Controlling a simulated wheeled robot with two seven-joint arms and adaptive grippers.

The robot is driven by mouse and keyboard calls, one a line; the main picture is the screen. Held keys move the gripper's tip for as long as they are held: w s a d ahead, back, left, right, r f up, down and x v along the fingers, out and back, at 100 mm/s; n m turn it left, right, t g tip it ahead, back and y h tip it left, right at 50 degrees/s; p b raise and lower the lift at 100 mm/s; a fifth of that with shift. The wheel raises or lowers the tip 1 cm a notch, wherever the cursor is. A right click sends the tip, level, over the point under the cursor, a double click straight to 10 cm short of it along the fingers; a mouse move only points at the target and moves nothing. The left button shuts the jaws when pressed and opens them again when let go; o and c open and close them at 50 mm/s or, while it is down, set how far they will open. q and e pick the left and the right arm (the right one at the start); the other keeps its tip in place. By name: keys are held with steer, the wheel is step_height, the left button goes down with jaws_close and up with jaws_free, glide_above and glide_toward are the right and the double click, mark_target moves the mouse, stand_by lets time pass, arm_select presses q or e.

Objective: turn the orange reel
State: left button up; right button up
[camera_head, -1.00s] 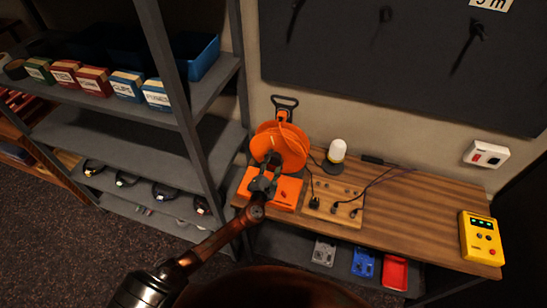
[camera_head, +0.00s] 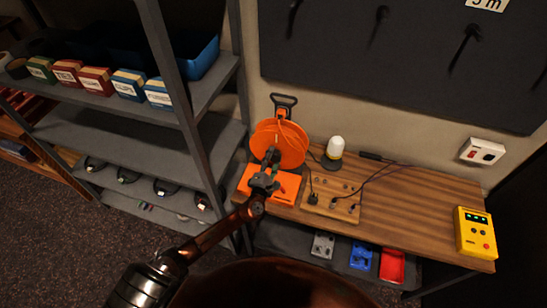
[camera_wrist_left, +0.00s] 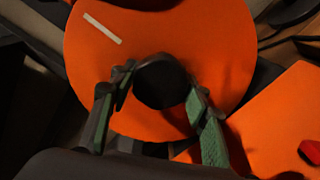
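The orange reel (camera_head: 293,138) stands at the back left of the wooden desk, with an orange base (camera_head: 285,189) in front of it and a dark carrying handle on top. In the left wrist view the reel's flat face (camera_wrist_left: 225,45) fills the middle, with a pale stripe at its upper left. A round dark knob (camera_wrist_left: 161,82) stands out from this face. My left gripper (camera_head: 270,160) is at the reel's front. Its two green-padded fingers lie on either side of the knob, close against it, and seem shut on it. My right gripper is not in view.
Right of the reel are a wooden socket board (camera_head: 333,198) with cables, a white-domed lamp (camera_head: 334,152) and a yellow box (camera_head: 477,234). A metal shelf (camera_head: 185,119) stands close on the left. Blue and red trays lie under the desk (camera_head: 420,195).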

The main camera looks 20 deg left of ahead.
arm_select(q)
steer(key=o, duration=0.5)
steer(key=shift+c, duration=0.2)
steer(key=s, duration=1.2)
steer(key=shift+d, duration=0.45)
